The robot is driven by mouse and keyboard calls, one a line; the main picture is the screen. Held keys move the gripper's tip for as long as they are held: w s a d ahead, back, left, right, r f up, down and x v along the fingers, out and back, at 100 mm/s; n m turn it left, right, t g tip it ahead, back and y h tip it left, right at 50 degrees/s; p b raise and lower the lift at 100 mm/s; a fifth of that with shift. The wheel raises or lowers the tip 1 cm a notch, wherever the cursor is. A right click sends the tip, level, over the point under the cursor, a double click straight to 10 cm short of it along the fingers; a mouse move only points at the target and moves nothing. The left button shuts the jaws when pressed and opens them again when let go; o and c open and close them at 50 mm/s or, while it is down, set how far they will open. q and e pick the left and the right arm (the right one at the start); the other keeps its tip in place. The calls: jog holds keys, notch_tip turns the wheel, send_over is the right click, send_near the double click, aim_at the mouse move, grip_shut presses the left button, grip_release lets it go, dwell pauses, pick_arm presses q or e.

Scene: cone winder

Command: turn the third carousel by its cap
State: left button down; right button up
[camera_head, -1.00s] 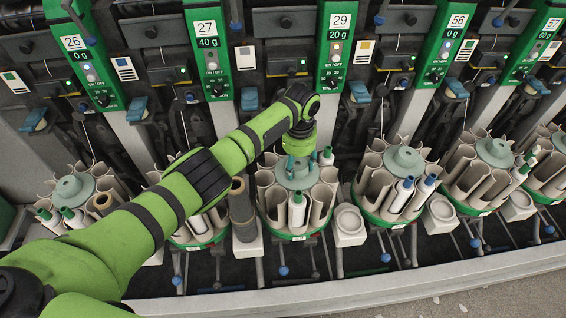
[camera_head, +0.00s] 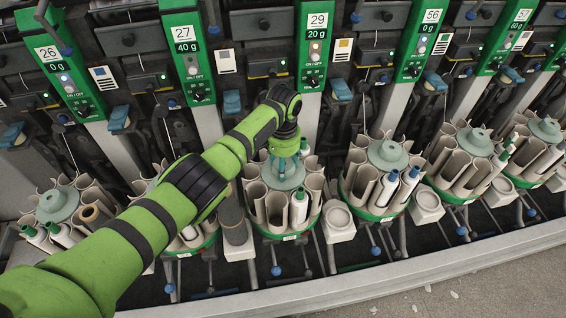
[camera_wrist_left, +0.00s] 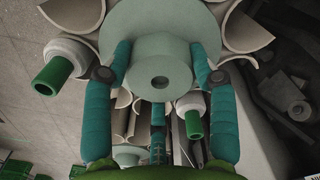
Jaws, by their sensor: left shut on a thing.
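The third carousel (camera_head: 257,208) from the left is a ring of beige open tubes on a green base, with a pale grey-green cap (camera_head: 284,180) on top. My left gripper (camera_head: 284,166) comes down over this cap from above. White spools with green tips stand in the carousel, one at the front (camera_head: 299,208). My right gripper is not in view.
Similar carousels stand on both sides, the fourth (camera_head: 388,155) close to the right with blue-tipped spools. A dark cylinder (camera_head: 233,215) stands left of the third carousel, a pale block with a round dish (camera_head: 338,222) to its right. Green numbered panels (camera_head: 316,45) rise behind.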

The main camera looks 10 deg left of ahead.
pick_arm(q)
jog(key=shift+s+f, duration=0.2)
jog(key=shift+f, duration=0.05)
jog(key=shift+c, duration=1.8)
grip_release()
jog(key=shift+w, duration=0.1)
jog(key=shift+r, duration=0.15)
jog(key=shift+w+r, duration=0.1)
jog(key=shift+r, duration=0.1)
notch_tip(320, 180, up, 12)
jog(key=shift+f, duration=0.25)
jog(key=shift+f, duration=0.1)
